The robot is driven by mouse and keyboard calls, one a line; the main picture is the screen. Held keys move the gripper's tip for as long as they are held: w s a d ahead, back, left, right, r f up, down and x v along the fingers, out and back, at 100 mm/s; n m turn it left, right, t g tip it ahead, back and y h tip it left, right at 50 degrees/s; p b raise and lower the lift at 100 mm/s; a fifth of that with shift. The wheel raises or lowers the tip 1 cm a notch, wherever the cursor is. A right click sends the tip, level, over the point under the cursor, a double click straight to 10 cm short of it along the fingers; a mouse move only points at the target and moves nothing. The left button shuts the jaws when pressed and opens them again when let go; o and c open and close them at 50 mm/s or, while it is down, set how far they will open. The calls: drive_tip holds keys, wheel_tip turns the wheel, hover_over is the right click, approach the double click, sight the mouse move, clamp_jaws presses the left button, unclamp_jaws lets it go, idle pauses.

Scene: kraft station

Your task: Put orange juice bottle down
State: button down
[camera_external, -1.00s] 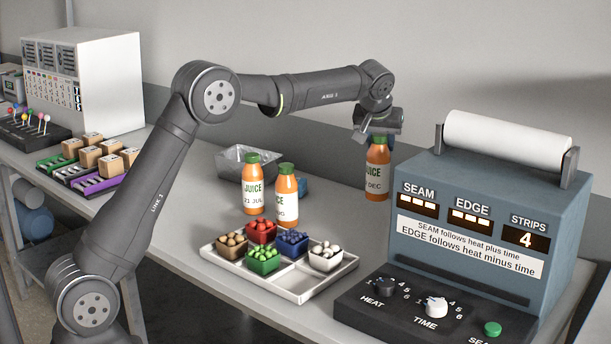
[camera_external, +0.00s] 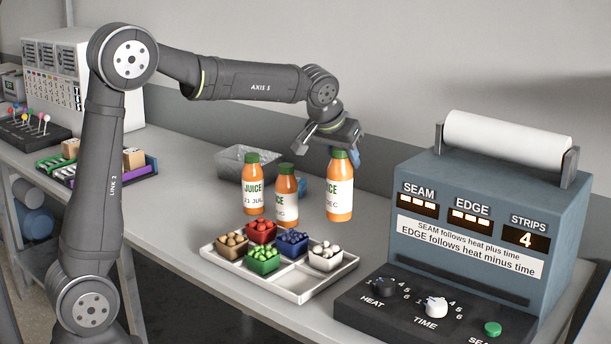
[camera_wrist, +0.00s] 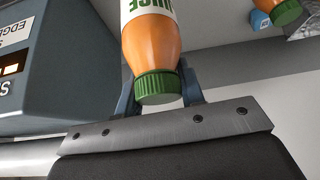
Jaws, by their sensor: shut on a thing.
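An orange juice bottle (camera_external: 340,188) with a white label reading DEC hangs upright from my gripper (camera_external: 338,150). The fingers are shut around it near its green cap, and its base appears to be above the table (camera_external: 370,240). In the wrist view the same bottle (camera_wrist: 150,45) shows with its green cap between the blue fingers of my gripper (camera_wrist: 160,88). Two other juice bottles stand on the table to the left: one labelled 21 JUL (camera_external: 253,187) and one (camera_external: 286,197) whose label is partly readable.
A white tray (camera_external: 300,296) with several small bowls of coloured balls lies in front of the bottles. A blue sealing machine (camera_external: 480,280) stands at right. A clear container (camera_external: 233,160) is behind the bottles. Free table lies between the tray and machine.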

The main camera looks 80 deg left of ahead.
drive_tip(key=s+a+f, duration=0.2)
drive_tip(key=a+f, duration=0.8)
drive_tip(key=a, duration=0.1)
drive_tip(key=shift+f, duration=0.45)
drive_tip(key=c, duration=0.9)
unclamp_jaws()
drive_tip(key=shift+s+f, duration=0.1)
drive_tip(key=shift+c, duration=0.2)
drive_tip(key=v, duration=1.2)
drive_tip(key=shift+r, duration=0.2)
